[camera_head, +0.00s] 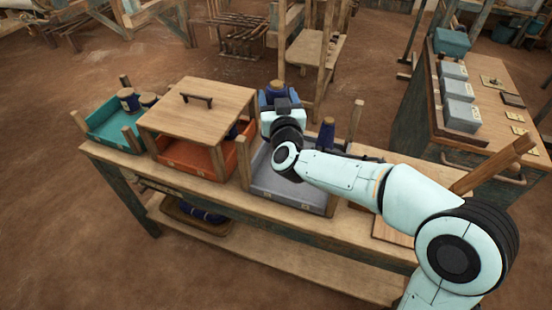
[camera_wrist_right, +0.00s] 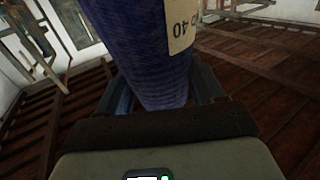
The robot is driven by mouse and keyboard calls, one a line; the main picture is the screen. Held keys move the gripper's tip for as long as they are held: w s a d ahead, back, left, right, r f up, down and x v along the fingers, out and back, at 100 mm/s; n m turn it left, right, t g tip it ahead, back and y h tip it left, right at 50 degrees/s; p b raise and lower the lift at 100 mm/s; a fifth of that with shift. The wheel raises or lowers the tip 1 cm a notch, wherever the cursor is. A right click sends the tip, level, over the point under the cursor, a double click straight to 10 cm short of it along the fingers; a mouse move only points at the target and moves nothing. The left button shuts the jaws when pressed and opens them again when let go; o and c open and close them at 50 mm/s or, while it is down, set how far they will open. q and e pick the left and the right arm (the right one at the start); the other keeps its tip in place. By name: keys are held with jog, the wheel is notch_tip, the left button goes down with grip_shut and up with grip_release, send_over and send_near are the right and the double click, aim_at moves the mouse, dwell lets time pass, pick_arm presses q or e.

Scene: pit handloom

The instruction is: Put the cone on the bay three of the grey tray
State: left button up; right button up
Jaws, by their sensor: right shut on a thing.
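My right gripper (camera_head: 278,99) is above the back part of the grey tray (camera_head: 283,192) in the head view. It is shut on a dark blue cone (camera_head: 277,87), whose top shows beyond the gripper. In the right wrist view the blue wound cone (camera_wrist_right: 140,45), with a pale label ending in 40, stands between the fingers (camera_wrist_right: 163,88). Another dark blue cone (camera_head: 327,134) stands at the right of the grey tray. My right arm hides much of the tray's inside, so its bays are hard to make out. My left gripper is not in view.
Wooden posts rise at the trays' corners. A second table (camera_head: 470,125) with grey boxes is at the right.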

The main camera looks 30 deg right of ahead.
notch_tip(320, 180, down, 13)
jog(key=b, duration=0.2)
jog(key=shift+s+r+b, duration=0.1)
jog(key=shift+s+b, duration=0.05)
jog(key=shift+b, duration=0.2)
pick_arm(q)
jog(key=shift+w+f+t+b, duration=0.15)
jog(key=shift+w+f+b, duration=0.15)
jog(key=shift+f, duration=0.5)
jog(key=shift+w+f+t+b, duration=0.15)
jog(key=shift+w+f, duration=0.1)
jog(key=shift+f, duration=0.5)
pick_arm(e)
jog(key=shift+f, duration=2.45)
jog(key=shift+f, duration=0.15)
jog(key=o, duration=1.5)
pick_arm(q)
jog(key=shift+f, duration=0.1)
pick_arm(e)
jog(key=shift+o, duration=0.3)
